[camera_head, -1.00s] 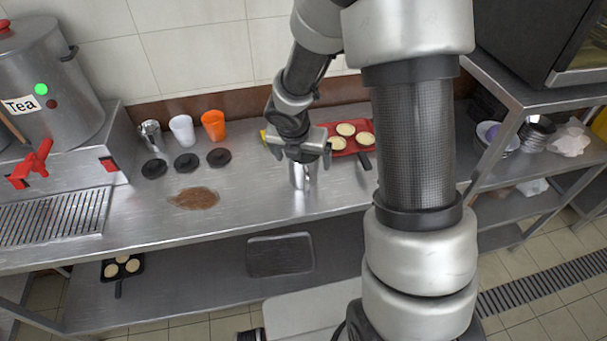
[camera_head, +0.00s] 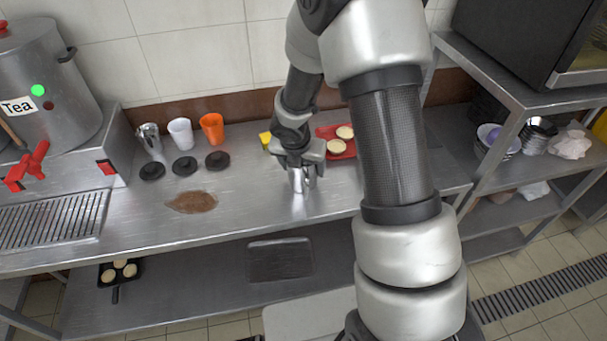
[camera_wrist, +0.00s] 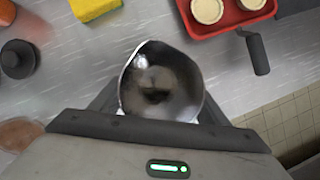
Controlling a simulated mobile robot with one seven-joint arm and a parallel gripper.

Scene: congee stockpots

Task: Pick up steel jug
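The steel jug (camera_head: 298,183) stands upright on the steel counter under my gripper. In the wrist view I look down into the open, spouted jug (camera_wrist: 160,88), which has a dark patch inside. My gripper (camera_head: 303,176) is low over the counter with its fingers on either side of the jug. In the wrist view the fingers come close to the jug's walls, and their tips are hidden behind it. I cannot tell whether they press on it. A second steel jug or cup (camera_head: 150,140) stands at the back left.
White (camera_head: 181,133) and orange (camera_head: 212,128) cups and several black lids (camera_head: 184,166) are left of the jug. A yellow sponge (camera_wrist: 95,8) and a red tray (camera_wrist: 225,20) of round pale pieces lie behind it. A brown spill (camera_head: 192,202) lies to the front left.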

